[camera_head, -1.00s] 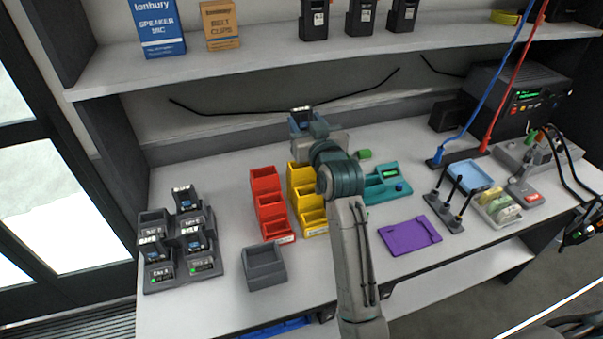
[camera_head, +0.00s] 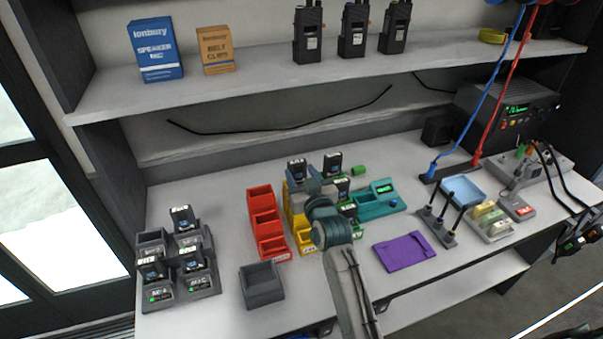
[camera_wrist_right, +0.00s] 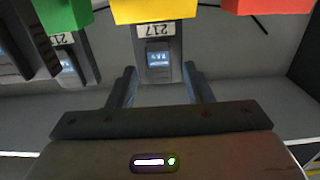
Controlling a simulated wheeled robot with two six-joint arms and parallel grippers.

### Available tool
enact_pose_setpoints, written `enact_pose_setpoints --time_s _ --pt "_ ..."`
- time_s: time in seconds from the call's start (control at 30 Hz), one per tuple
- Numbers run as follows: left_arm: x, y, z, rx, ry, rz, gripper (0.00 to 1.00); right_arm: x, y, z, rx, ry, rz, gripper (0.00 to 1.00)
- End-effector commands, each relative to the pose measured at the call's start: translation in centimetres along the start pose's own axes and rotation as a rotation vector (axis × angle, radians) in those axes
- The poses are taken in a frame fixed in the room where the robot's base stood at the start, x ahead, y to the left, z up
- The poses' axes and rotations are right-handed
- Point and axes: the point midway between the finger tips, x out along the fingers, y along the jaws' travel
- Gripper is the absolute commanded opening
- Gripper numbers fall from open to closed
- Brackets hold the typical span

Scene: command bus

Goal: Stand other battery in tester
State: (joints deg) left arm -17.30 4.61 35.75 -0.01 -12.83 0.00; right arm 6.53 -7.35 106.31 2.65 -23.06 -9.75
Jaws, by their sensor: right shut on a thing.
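My right gripper (camera_wrist_right: 158,88) is shut on a dark battery (camera_wrist_right: 157,62) with a blue patch and a white 217 label, seen upside down in the wrist view. In the head view my arm hides most of the gripper. The held battery appears to be the one (camera_head: 297,168) at the far end of the yellow bins (camera_head: 305,240); whether it touches them I cannot tell. More batteries (camera_head: 332,163) stand just right of it, partly behind my arm. The teal tester (camera_head: 378,201), with a lit green display, lies to the right. My left gripper is out of view.
Red bins (camera_head: 266,225) stand left of the yellow ones. A charger (camera_head: 205,284) with several batteries is at the left, with a grey tray (camera_head: 262,284) nearby. A purple mat (camera_head: 404,251) and a stand with black posts (camera_head: 440,229) are at the right.

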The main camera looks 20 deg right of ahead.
Motion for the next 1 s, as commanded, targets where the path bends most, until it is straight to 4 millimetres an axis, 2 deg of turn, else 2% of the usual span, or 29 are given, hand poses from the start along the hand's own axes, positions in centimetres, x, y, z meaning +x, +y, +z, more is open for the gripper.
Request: enact_pose_setpoints --time_s 0.2,0.23,0.33,0.6,0.77,1.0 --pt "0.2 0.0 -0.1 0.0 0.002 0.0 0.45 0.0 0.0 0.3 0.0 0.001 0.0 0.21" --pt "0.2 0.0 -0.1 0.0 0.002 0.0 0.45 0.0 0.0 0.3 0.0 0.0 0.0 0.5" --pt "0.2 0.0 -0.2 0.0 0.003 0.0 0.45 0.0 0.0 0.3 0.0 0.0 0.0 0.68" --pt "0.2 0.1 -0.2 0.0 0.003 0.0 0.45 0.0 0.0 0.3 0.0 0.0 0.0 0.68" --pt "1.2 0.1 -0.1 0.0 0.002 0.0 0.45 0.0 0.0 0.7 0.0 0.001 0.0 0.68" --pt "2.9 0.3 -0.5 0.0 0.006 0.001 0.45 -4.5 -0.2 0.4 0.002 0.002 0.001 0.68"
